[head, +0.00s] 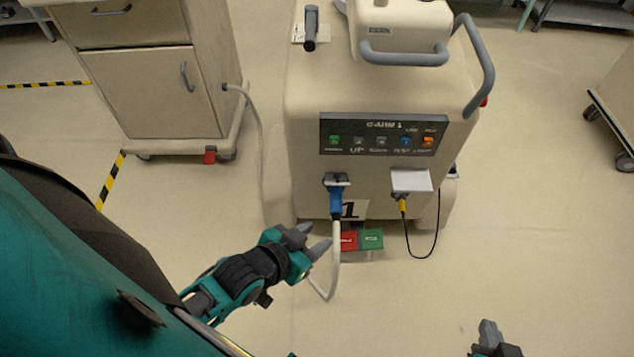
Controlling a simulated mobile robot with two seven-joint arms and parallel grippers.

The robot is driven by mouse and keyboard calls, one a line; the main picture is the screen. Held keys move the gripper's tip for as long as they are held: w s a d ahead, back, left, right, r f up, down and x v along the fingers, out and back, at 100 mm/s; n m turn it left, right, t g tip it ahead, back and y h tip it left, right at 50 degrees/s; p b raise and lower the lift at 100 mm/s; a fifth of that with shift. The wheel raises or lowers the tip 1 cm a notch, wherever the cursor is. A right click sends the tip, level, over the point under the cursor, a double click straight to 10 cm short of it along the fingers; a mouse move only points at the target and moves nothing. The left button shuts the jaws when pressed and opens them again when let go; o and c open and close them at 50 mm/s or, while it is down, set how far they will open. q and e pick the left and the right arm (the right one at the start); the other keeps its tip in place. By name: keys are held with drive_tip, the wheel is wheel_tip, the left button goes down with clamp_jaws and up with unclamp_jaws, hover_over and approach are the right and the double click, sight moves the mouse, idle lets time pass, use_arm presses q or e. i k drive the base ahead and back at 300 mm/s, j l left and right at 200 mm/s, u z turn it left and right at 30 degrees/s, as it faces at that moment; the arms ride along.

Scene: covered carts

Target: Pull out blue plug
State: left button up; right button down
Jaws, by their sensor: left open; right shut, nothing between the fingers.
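The blue plug (336,202) sits in a socket on the lower front of the beige cart (300,120), below the button panel. A pale cable (335,262) hangs from it and curves down past my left gripper. My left gripper (316,240) is open, below and slightly left of the plug, near the cable. I cannot tell whether a finger touches the cable; the plug is not between the fingers. My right gripper (488,330) is shut and empty at the bottom edge, low and to the right, mostly cut off by the frame.
A yellow plug (402,205) with a black cable hangs right of the blue plug, under a white flap (411,180). Red (348,241) and green (371,239) pedals sit at the cart's base. A cabinet (150,90) stands at upper left.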

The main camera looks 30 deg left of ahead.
sight(335, 192)
drive_tip(key=i+l+u, duration=0.1)
drive_tip(key=l+u, duration=0.35)
drive_tip(key=i+l+u, duration=0.1)
drive_tip(key=l+u, duration=0.15)
drive_tip(key=u, duration=0.25)
drive_tip(key=l+u, duration=0.35)
drive_tip(key=l, duration=0.2)
drive_tip(key=l+u, duration=0.35)
drive_tip(key=l, duration=0.2)
drive_tip(key=i+l, duration=0.25)
drive_tip(key=i, duration=0.25)
